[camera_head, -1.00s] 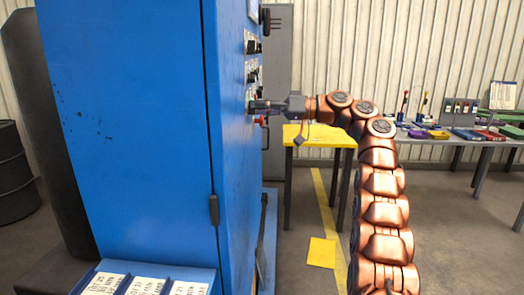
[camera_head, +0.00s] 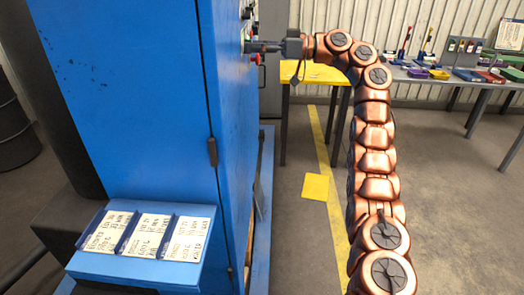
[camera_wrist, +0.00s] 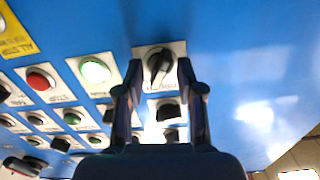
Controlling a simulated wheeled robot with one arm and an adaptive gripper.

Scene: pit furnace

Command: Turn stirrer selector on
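The blue cabinet (camera_head: 130,85) fills the left of the head view, with its control panel on the side edge-on to that camera. In the wrist view, a black rotary selector (camera_wrist: 160,65) on a pale plate stands at the top centre of the panel. Its label is too blurred to read, so I cannot tell whether it is the stirrer selector. My gripper (camera_wrist: 159,72) is open, with one finger on each side of this knob. Visible gaps lie between fingers and knob. In the head view my gripper (camera_head: 266,47) reaches the panel from the right.
Below the knob are more black selectors (camera_wrist: 168,110). To the left are a lit green button (camera_wrist: 95,70), a red button (camera_wrist: 40,79) and several others. A yellow table (camera_head: 318,73) stands behind my arm. A blue shelf with label cards (camera_head: 128,270) juts out low on the cabinet.

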